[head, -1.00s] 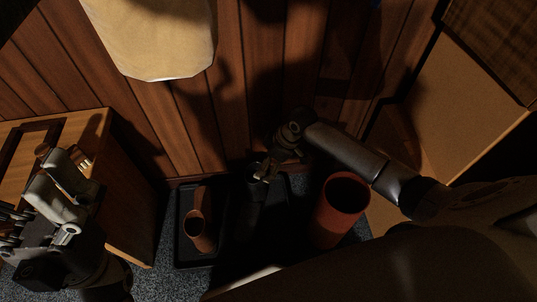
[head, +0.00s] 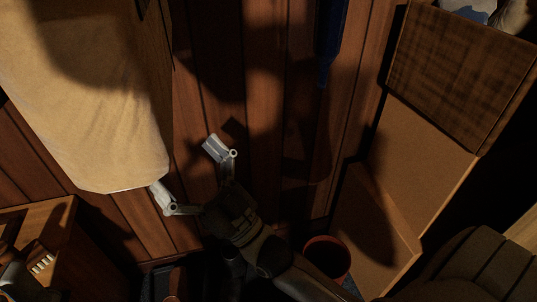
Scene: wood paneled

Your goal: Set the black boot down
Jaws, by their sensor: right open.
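My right gripper (head: 190,172) is open and empty, raised in front of the wood-paneled wall, its two grey fingers spread wide. The black boot cannot be made out for certain now. The spot where a dark boot-like shape stood in the black tray is behind my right arm and in deep shadow. Only a dark strip of the tray (head: 148,288) shows at the bottom edge. Part of my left gripper (head: 38,262) shows at the lower left by the wooden cabinet; its jaw opening cannot be judged.
A red-brown cylinder (head: 328,257) stands at the lower middle, right of my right arm. A cream cloth garment (head: 85,100) hangs at the upper left, close to the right gripper. A blue item (head: 330,40) hangs at the top. A wooden cabinet (head: 60,225) stands lower left.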

